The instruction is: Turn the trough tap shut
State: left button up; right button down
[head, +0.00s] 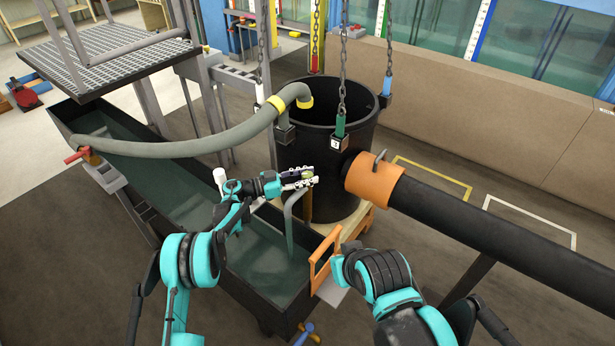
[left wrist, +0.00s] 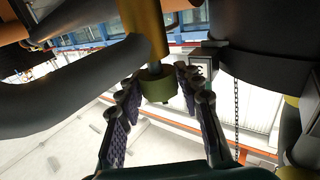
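My left gripper (head: 298,178) is above the trough, at the near side of the black tub (head: 320,130). In the left wrist view its two fingers (left wrist: 160,95) are spread, with an olive-green knob (left wrist: 158,85) under a brass-coloured body (left wrist: 144,30) seen between them. Gaps show beside the knob; I cannot tell whether a finger touches it. A grey curved spout (head: 289,225) hangs below the gripper into the long dark trough (head: 150,235). A red handle (head: 76,156) is at the trough's left side and a blue handle (head: 304,333) at its near end. My right gripper's fingers are hidden.
A thick green-grey hose (head: 200,143) arches from the tub over the trough. Chains hang at the tub. A black pipe (head: 480,225) with an orange collar (head: 374,180) crosses the right. An orange frame (head: 325,260) stands beside the trough, close to my right arm.

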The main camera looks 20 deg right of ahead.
pick_arm(q)
jog(key=shift+o, duration=0.8)
jog(key=a, duration=1.2)
jog(key=shift+s, duration=0.25)
jog(key=shift+r, duration=0.1)
